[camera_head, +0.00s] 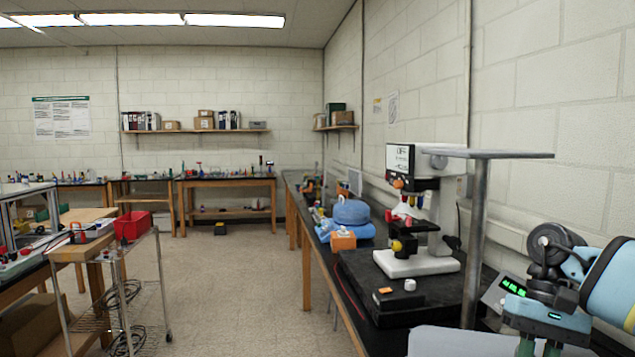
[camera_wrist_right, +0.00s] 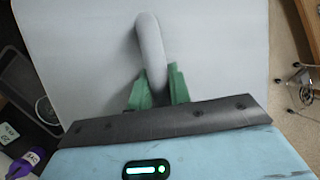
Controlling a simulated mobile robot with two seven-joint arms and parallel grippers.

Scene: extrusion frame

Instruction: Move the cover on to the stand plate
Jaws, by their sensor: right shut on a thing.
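The cover (camera_wrist_right: 75,50) is a large flat light-grey panel with a curved grey handle (camera_wrist_right: 150,45); it fills most of the right wrist view. My right gripper (camera_wrist_right: 158,90) has its green fingers shut on the handle. In the head view part of the cover (camera_head: 450,342) shows at the bottom edge, beside my right gripper (camera_head: 538,347); the rest is cut off. The stand plate (camera_head: 490,154) is a thin grey plate on top of a tall grey post (camera_head: 477,240), above and behind the cover, and its top looks bare. My left gripper is out of view.
A black bench (camera_head: 345,285) runs along the right wall. It bears a white microscope (camera_head: 418,263), a black box (camera_head: 398,296), an orange block (camera_head: 343,240) and blue items. A wire cart (camera_head: 140,300) stands on the left. The floor between is clear.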

